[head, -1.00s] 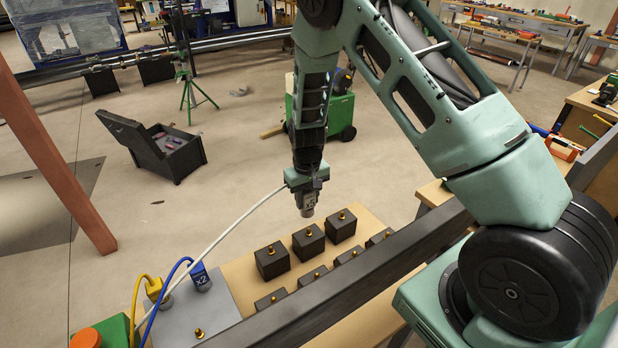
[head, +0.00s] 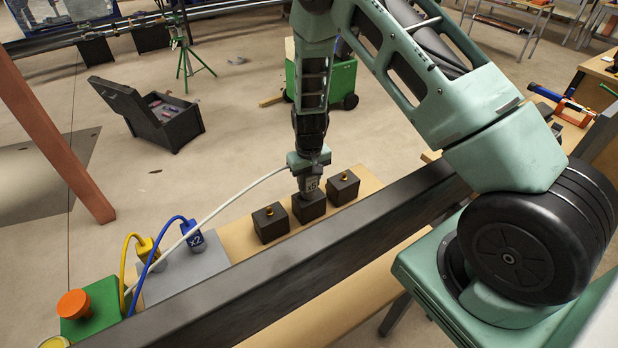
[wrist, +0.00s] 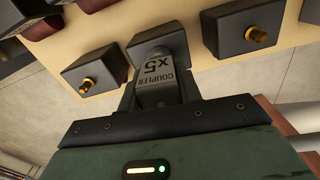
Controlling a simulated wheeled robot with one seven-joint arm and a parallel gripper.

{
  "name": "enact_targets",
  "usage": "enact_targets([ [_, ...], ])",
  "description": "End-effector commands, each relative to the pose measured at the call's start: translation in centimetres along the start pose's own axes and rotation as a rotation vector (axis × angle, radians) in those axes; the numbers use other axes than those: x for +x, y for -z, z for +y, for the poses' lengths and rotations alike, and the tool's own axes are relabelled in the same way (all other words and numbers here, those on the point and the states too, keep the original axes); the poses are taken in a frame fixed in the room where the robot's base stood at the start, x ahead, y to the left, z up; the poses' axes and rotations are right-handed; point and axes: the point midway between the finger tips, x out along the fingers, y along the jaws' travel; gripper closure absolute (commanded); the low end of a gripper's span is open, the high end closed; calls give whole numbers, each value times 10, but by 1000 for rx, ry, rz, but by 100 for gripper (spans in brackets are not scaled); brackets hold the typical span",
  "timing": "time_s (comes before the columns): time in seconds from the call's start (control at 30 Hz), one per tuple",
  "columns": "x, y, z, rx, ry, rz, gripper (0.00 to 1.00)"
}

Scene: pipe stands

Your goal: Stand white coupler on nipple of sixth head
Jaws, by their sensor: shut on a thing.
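The white coupler (head: 311,186), a pale piece marked X5 with a white hose, is gripped upright at the middle of three dark blocks in the back row. My gripper (head: 310,179) is shut on it. In the wrist view the coupler (wrist: 156,78) reads "X5 COUPLER" between my fingers (wrist: 158,95), over the middle block (wrist: 160,45). That block's nipple is hidden by the coupler, so I cannot tell how fully it is seated. The neighbouring blocks (head: 270,222) and (head: 343,187) show bare brass nipples.
A dark beam (head: 290,268) crosses in front and hides the near row of blocks. At left, yellow (head: 146,250) and blue X2 (head: 195,238) couplers stand on a grey plate (head: 182,272).

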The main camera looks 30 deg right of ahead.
Motion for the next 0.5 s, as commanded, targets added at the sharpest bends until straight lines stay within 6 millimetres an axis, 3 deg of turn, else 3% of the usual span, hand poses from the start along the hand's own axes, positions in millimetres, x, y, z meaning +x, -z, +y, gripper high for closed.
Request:
enact_targets([
  [0.43,3,0,0,0,0,0,88],
  [0.47,3,0,0,0,0,0,60],
  [0.5,2,0,0,0,0,0,49],
])
